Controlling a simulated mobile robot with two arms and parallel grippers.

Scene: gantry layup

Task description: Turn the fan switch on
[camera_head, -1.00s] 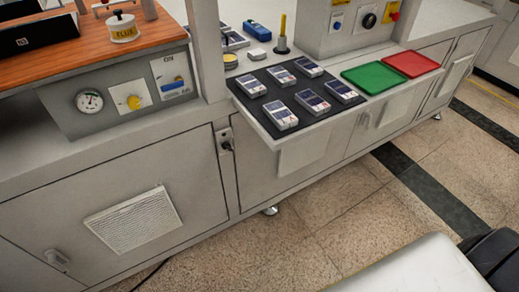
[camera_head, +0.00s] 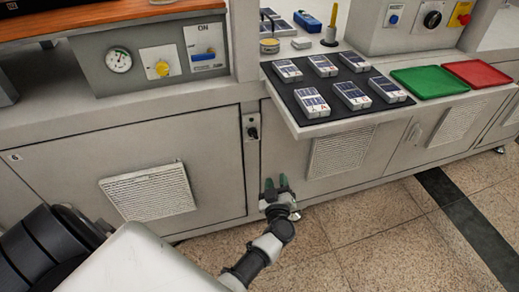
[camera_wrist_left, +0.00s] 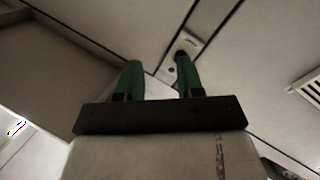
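No readable label says "fan". A small plate with a black switch (camera_head: 252,132) is on the narrow post between the cabinet doors. It appears to be the plate (camera_wrist_left: 190,40) in the left wrist view, partly behind a green fingertip. A panel marked "ON" with a blue switch (camera_head: 204,56) is higher up on the grey control box. My left gripper (camera_head: 277,184) is below the black switch and apart from it, with its green fingers pointing up. The left wrist view also shows the fingers (camera_wrist_left: 160,75) spread with nothing between them. My right gripper is out of view.
A dark mat (camera_head: 327,110) with several white-and-blue devices lies on a shelf jutting out to the right above my left gripper. Green (camera_head: 429,84) and red (camera_head: 480,76) trays lie farther right. Vented cabinet doors (camera_head: 148,192) are behind the arm. The floor at right is clear.

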